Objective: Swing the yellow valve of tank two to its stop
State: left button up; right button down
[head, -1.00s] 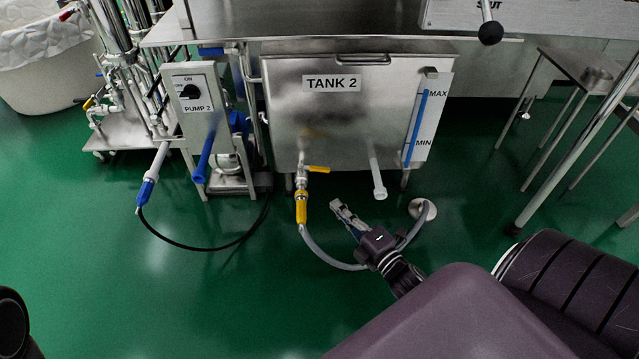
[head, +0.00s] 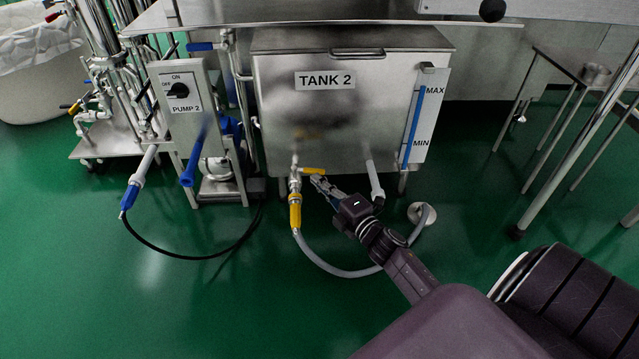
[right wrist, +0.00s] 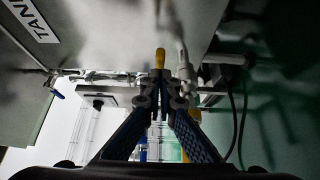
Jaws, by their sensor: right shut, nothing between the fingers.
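The yellow valve handle (head: 313,171) sticks out to the right from the metal valve (head: 295,181) under the front of tank two (head: 325,115). My right gripper (head: 318,181) is shut and empty, with its fingertips just below and beside the handle's free end. In the right wrist view the handle (right wrist: 160,58) shows just beyond the closed fingertips (right wrist: 163,82). I cannot tell whether they touch it. My left gripper is out of view.
A yellow hose coupling (head: 295,213) hangs below the valve, with a grey hose (head: 335,270) curving to the floor drain (head: 424,214). A white outlet pipe (head: 373,181) is right of the handle. The pump two stand (head: 180,130) is at left. Green floor in front is mostly clear.

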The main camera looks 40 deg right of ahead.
jog(key=shift+w+d+n+y, duration=0.25)
jog(key=shift+d+n+y, duration=0.1)
jog(key=shift+d+y, duration=0.2)
jog(key=shift+w+d+n+y, duration=0.2)
jog(key=shift+d+n+y, duration=0.15)
jog(key=shift+d+y, duration=0.15)
